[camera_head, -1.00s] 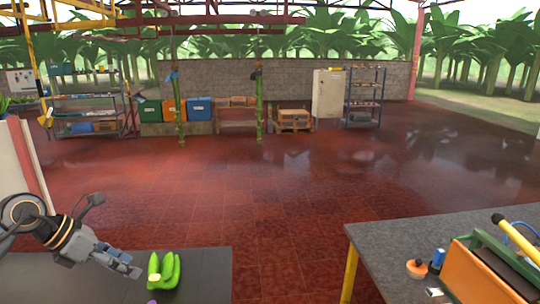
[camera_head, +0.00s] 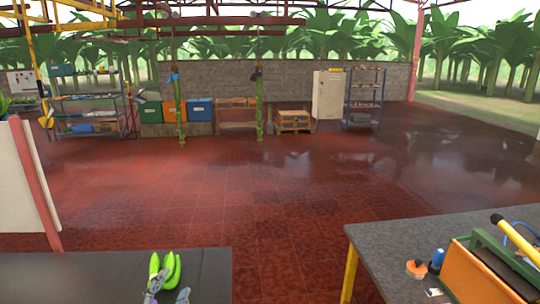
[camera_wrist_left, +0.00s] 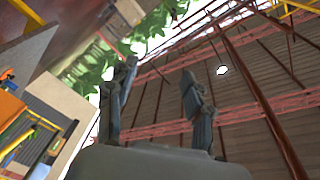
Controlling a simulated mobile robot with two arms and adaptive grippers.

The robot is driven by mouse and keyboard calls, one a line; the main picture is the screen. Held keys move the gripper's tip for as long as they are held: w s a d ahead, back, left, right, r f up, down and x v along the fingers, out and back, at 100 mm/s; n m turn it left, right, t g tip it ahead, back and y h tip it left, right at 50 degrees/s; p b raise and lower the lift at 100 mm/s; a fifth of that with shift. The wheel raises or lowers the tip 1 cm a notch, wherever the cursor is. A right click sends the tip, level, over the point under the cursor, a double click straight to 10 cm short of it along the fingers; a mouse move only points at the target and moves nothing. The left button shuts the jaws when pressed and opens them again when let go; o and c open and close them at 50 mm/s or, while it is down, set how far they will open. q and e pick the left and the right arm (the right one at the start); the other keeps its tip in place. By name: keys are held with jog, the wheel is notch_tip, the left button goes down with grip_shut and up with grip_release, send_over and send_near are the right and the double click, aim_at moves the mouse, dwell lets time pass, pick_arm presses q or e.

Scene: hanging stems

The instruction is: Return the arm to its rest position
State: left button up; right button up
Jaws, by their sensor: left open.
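My left gripper (camera_head: 168,292) shows only as grey fingertips at the bottom edge of the head view, in front of the green bananas. Its two fingers stand apart and empty in the left wrist view (camera_wrist_left: 160,72), pointing up toward the roof. The rest of the left arm is out of the head view. My right gripper is not in view.
Green bananas (camera_head: 172,266) lie on a dark table (camera_head: 70,270) at lower left. A second table (camera_head: 390,250) at right bears an orange and green toolbox (camera_head: 485,272). Two stems (camera_head: 260,110) hang farther back. The red floor between is clear.

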pick_arm(q)
jog(key=s+a+f+n+g+y, duration=0.2)
jog(key=s+f+n+g, duration=0.55)
jog(key=s+f, duration=0.55)
jog(key=s+d+f+n+g+h, duration=0.1)
jog(key=s+f+g, duration=0.25)
jog(key=s, duration=0.35)
jog(key=s+d+f+n+g, duration=0.1)
jog(key=s+f+g, duration=0.2)
jog(key=s+f, duration=0.3)
jog(key=s+f+g+b, duration=0.25)
jog(key=f+b, duration=0.95)
jog(key=f, duration=2.6)
jog(key=s+a+f+b, duration=0.1)
jog(key=s+f+b, duration=0.4)
jog(key=s+f, duration=0.3)
jog(key=s+a+f+b, duration=0.1)
jog(key=s+f+b, duration=0.3)
jog(key=s+f, duration=0.5)
notch_tip(320, 180, down, 8)
jog(key=shift+a+b, duration=0.4)
jog(key=shift+g, duration=0.25)
